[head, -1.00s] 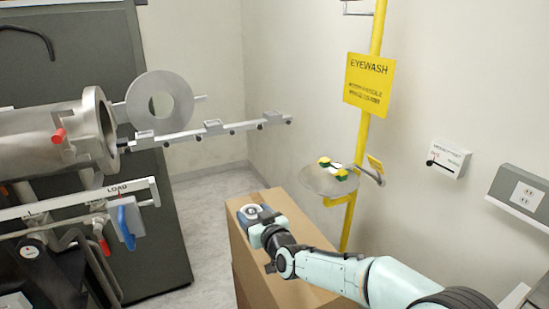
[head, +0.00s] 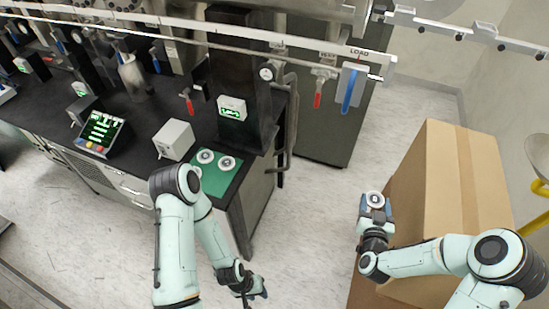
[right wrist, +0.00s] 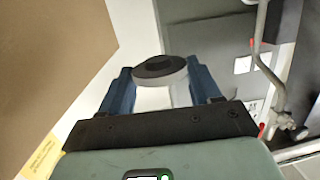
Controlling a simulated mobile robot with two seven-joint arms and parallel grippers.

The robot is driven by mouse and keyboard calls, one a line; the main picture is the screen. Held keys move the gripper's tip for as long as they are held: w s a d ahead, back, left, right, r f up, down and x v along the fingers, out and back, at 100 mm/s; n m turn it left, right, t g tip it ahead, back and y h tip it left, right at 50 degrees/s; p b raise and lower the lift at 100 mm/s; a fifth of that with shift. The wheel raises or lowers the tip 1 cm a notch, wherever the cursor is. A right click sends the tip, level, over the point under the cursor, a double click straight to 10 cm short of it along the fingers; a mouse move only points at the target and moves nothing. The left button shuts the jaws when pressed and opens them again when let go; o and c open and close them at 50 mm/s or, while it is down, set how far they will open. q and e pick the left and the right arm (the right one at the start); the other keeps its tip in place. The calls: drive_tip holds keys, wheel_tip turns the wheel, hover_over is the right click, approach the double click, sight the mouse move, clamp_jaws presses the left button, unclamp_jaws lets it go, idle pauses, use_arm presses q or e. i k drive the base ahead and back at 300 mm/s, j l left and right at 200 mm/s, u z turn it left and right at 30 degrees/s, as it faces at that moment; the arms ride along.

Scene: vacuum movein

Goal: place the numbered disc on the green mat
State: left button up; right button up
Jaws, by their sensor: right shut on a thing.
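The green mat (head: 213,184) lies on the black bench near its right end. Two white ring-shaped discs, a left one (head: 205,156) and a right one (head: 228,163), lie on its far part. My right gripper (head: 375,207) is shut on another round white disc (head: 375,198) with a dark centre, beside the cardboard box. In the right wrist view the disc (right wrist: 160,72) is pinched between the blue fingertips; its number cannot be read. My left gripper (head: 252,290) hangs low over the floor, in front of the bench; its fingers are too small and dark to tell.
A grey box (head: 175,140) stands left of the mat, and a lit control panel (head: 100,131) further left. The cardboard box (head: 440,180) stands at right. Open floor (head: 310,200) separates it from the bench.

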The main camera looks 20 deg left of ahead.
sight(213, 180)
drive_tip(key=i+j, duration=0.1)
drive_tip(key=j, duration=0.35)
drive_tip(key=i+j+z, duration=0.1)
drive_tip(key=j, duration=0.75)
drive_tip(key=i+z, duration=0.05)
